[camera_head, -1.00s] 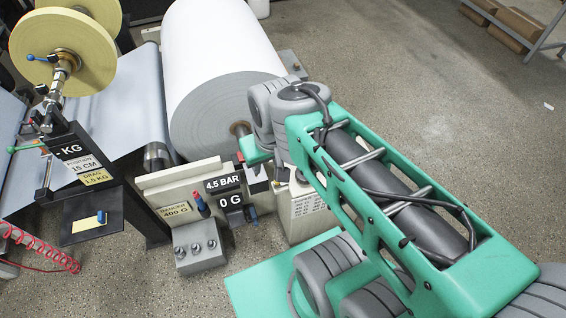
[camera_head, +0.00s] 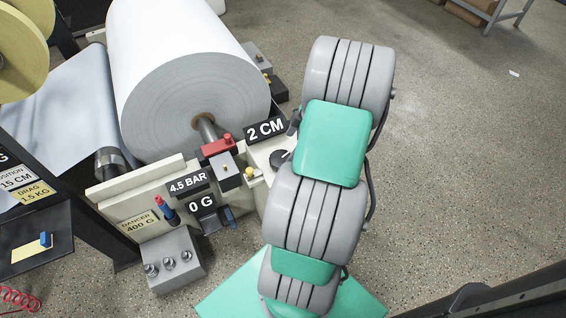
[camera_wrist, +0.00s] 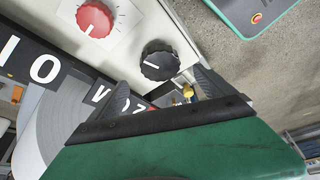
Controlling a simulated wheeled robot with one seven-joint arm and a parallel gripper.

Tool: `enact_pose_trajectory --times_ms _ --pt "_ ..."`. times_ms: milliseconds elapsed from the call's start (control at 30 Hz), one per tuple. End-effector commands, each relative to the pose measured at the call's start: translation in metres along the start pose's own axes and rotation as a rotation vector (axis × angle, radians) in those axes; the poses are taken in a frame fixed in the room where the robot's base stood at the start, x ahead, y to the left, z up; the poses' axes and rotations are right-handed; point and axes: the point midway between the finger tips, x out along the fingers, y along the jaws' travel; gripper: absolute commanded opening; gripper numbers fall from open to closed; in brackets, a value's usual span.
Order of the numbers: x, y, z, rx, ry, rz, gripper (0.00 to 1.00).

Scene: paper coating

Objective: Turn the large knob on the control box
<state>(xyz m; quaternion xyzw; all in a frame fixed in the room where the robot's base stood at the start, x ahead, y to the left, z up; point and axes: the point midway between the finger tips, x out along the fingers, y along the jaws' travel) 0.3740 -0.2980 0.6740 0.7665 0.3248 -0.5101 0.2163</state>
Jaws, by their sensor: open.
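The control box is the pale box beside the paper roll, and its face (camera_wrist: 125,38) shows in the wrist view. It carries a round black ribbed knob (camera_wrist: 160,60) with a white pointer line, and a red knob (camera_wrist: 95,19) with a dial scale. The black knob looks slightly larger; it also shows in the head view (camera_head: 280,159), just left of my arm. My gripper (camera_wrist: 163,88) is open and empty. The black knob lies just beyond the gap between the fingers, apparently untouched. In the head view my arm hides most of the gripper and the red knob.
The white paper roll (camera_head: 190,85) stands close on the left. Signs reading 2 CM (camera_head: 266,129), 4.5 BAR (camera_head: 188,183) and 0 G (camera_head: 201,206) crowd the machine edge, with a red-topped block (camera_head: 217,146).

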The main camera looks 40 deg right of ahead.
Motion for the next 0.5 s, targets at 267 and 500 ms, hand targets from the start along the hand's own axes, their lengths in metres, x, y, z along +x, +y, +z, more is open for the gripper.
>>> enact_pose_trajectory --times_ms 267,500 --pt "0.05 -0.002 -0.001 -0.001 -0.002 -0.004 0.93" --pt "0.071 0.0 -0.002 -0.001 -0.003 0.0 0.93"
